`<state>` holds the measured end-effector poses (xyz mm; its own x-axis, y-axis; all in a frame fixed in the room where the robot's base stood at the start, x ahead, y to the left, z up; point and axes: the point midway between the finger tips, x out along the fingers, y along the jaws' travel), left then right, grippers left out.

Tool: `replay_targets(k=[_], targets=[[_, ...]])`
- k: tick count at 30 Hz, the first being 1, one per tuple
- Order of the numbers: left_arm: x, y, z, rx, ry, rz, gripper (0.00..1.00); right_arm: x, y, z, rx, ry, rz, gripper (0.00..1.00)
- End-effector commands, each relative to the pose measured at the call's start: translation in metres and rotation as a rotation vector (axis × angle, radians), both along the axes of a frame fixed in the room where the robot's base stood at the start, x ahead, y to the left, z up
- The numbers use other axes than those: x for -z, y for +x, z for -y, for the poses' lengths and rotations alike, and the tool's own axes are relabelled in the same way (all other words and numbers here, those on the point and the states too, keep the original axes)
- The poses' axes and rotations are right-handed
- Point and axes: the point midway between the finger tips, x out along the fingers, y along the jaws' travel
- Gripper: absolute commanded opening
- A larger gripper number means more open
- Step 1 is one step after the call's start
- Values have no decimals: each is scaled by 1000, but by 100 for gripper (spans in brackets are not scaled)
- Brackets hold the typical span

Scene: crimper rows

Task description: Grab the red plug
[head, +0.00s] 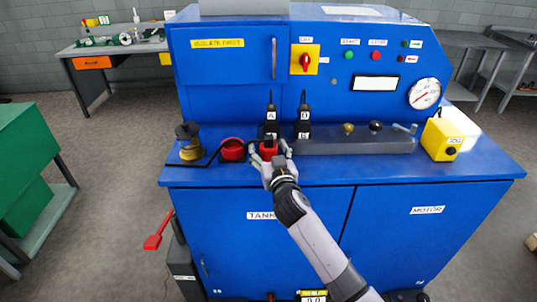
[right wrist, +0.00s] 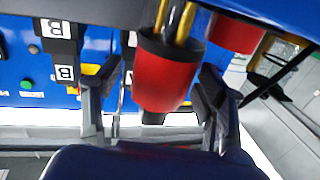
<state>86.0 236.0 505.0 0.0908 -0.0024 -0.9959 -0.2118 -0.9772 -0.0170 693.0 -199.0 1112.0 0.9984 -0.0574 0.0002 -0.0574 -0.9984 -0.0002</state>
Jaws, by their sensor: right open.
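A red plug (right wrist: 165,80) with brass pins is between the two fingers of my right gripper (right wrist: 158,88) in the right wrist view. The fingers are open, with visible gaps on both sides of the plug. In the head view the red plug (head: 268,150) is at the front of the blue bench, below the black connector marked A (head: 271,125), and my right gripper (head: 269,160) partly covers it. My left gripper is not in view.
A second red piece (head: 232,149) is just left of the plug. A black connector marked B (head: 303,125) stands to the right, by a grey block (head: 355,141) with knobs. A yellow-and-black post (head: 188,142) stands left. A yellow box (head: 441,138) sits far right.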

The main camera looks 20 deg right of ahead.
Motion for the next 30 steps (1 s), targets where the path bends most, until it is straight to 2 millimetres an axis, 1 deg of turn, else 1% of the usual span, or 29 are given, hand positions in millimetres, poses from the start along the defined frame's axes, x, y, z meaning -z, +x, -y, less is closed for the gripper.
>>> replay_targets(k=[2, 30], targets=[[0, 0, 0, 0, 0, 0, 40, 0, 0, 0, 0, 0, 0, 65], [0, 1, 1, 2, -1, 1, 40, 0, -1, 0, 0, -1, 0, 3]])
